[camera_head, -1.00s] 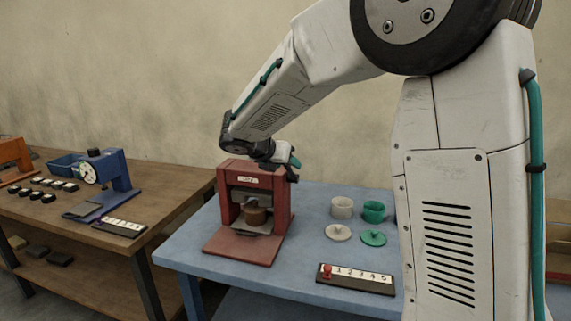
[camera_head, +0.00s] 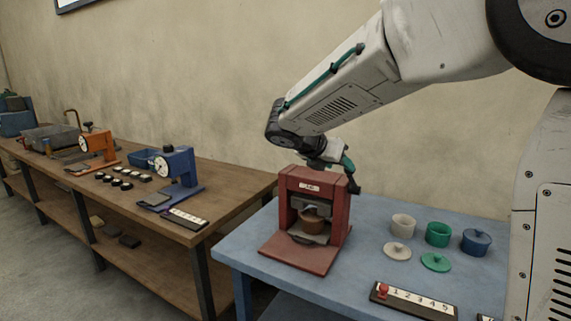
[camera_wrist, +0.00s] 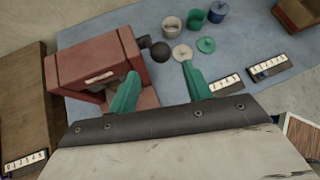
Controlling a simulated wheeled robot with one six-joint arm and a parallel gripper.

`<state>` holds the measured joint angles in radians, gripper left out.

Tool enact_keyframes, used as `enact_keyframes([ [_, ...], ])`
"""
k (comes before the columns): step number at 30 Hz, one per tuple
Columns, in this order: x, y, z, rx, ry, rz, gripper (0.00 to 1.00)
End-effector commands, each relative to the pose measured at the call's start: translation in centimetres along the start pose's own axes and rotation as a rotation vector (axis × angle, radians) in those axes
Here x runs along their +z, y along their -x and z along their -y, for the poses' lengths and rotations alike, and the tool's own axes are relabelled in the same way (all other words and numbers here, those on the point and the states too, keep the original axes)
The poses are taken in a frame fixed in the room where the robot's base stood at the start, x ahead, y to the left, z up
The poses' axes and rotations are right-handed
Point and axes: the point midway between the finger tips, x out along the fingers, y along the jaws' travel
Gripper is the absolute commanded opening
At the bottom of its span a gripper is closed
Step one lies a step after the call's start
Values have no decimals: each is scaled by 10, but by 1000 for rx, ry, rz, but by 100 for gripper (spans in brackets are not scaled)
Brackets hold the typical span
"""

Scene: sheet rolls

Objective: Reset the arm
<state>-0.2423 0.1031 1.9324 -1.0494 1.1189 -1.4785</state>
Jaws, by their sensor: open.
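My gripper (camera_wrist: 160,88) shows in the wrist view with its two green fingers spread apart and nothing between them. In the head view my arm reaches in from the right, and my gripper end (camera_head: 345,172) hangs just above and behind the red press (camera_head: 318,184). The press stands on the blue table (camera_head: 238,252), with a brown round piece (camera_head: 312,221) inside its opening. In the wrist view the press (camera_wrist: 90,65) lies left of and partly behind the left finger. I cannot tell whether the finger touches it.
White, green and blue cups (camera_head: 404,225) (camera_head: 438,233) (camera_head: 477,241) stand right of the press, with lids nearby. A numbered strip with a red peg (camera_head: 415,301) lies at the front. A wooden bench (camera_head: 238,188) with blue and orange gauges (camera_head: 178,168) (camera_head: 97,143) stands left.

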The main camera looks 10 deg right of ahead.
Motion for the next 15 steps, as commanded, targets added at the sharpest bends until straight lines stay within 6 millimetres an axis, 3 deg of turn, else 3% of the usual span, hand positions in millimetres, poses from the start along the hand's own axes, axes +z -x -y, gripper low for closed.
enact_keyframes([
  [5,-2,0,1,-6,-110,-10,50],
  [8,-26,-5,10,-45,-277,-74,50],
  [11,-55,-2,35,-114,-509,-163,50],
  [15,-93,14,91,-256,-900,-294,50],
])
